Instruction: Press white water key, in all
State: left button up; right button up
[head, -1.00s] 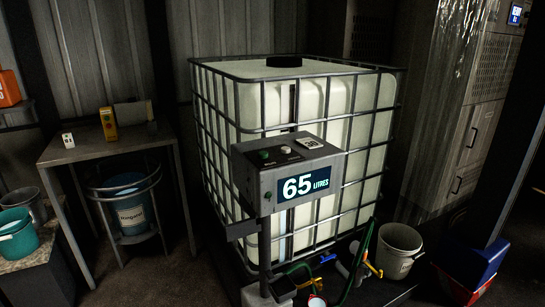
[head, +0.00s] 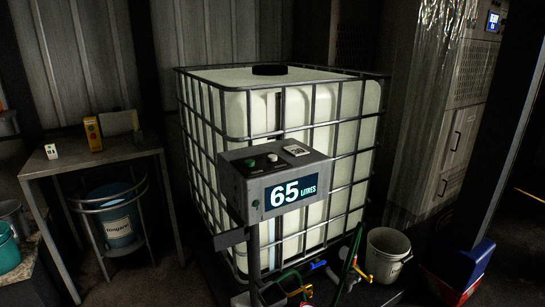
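A grey control box (head: 273,181) stands on a post in front of the caged white tank (head: 300,115). A round white key (head: 272,157) sits on its sloped top, with a green key (head: 249,162) to its left. A small pale panel with dark markings (head: 296,150) is to the right of the white key. The lit display (head: 291,193) on the front reads 65 LITRES. Neither of my grippers is in view, and nothing covers the keys.
A metal table (head: 90,158) with a yellow box (head: 93,134) stands at the left, above a blue drum (head: 117,222). Hoses and valves (head: 345,270) lie below the tank. A white bucket (head: 388,250) and a blue-and-red bin (head: 460,270) stand at the right.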

aim_at(271, 158)
jog(key=i+j+z, duration=0.15)
jog(key=i+j, duration=0.2)
jog(key=i, duration=0.15)
jog(key=i+j+z, duration=0.2)
jog(key=i+j, duration=0.2)
jog(key=i, duration=0.1)
